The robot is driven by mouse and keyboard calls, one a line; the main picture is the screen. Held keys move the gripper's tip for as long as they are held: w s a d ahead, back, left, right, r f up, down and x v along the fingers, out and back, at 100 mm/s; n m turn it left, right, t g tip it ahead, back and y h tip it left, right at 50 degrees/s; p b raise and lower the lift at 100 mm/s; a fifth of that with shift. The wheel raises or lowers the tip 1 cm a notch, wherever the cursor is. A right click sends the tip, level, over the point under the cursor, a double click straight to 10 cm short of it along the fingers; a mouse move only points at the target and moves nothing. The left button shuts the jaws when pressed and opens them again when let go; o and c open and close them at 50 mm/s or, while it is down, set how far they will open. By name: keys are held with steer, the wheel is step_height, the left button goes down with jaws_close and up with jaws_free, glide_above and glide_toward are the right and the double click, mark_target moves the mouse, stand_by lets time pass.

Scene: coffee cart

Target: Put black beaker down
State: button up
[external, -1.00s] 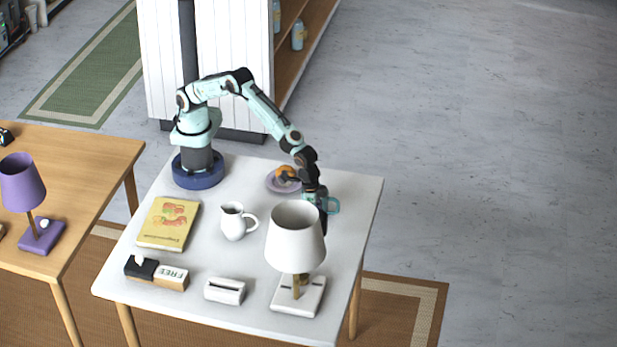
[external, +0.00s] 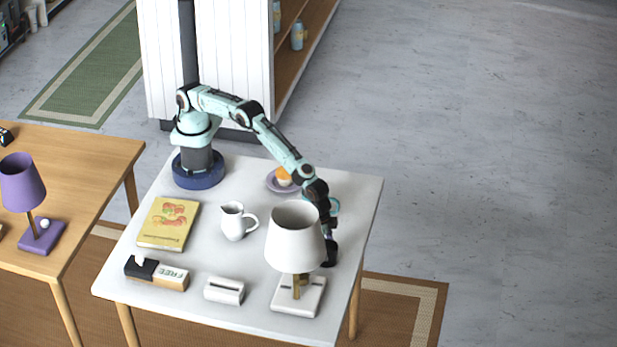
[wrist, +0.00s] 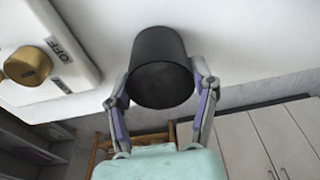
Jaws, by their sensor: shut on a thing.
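The black beaker (wrist: 160,68) is between the two fingers of my gripper (wrist: 161,82) in the wrist view. The fingers press on its sides, and its open rim faces the camera. In the external view my gripper (external: 328,232) is low over the right side of the white table, just right of the lamp. The dark beaker (external: 330,254) shows there beside the lampshade, partly hidden by it. I cannot tell whether its base touches the table.
The white lamp (external: 296,235) stands close left of the beaker; its base (wrist: 50,30) with a brass part shows in the wrist view. A teal-handled mug is partly behind my arm. A white pitcher (external: 234,222) and purple plate (external: 272,187) stand farther off. The table's right edge is near.

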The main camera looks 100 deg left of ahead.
steer(key=o, duration=1.2)
step_height(320, 180, up, 12)
steer(key=s, duration=0.2)
steer(key=s+a+r, duration=0.4)
steer(key=a+r, duration=0.2)
steer(key=a, duration=0.2)
steer(key=s+a+r, duration=0.4)
steer(key=a+r, duration=0.2)
steer(key=a, duration=0.3)
steer(key=s+a, duration=0.4)
steer(key=s, duration=0.4)
steer(key=s+a+f+g, duration=0.1)
steer(key=s+a, duration=0.3)
steer(key=s, duration=0.5)
steer(key=s+a+f+n+g, duration=0.1)
steer(key=s+a, duration=0.3)
steer(key=s, duration=0.4)
steer(key=shift+s+a+f+y, duration=0.1)
steer(key=shift+s+a+y, duration=0.1)
steer(key=shift+a+y, duration=0.15)
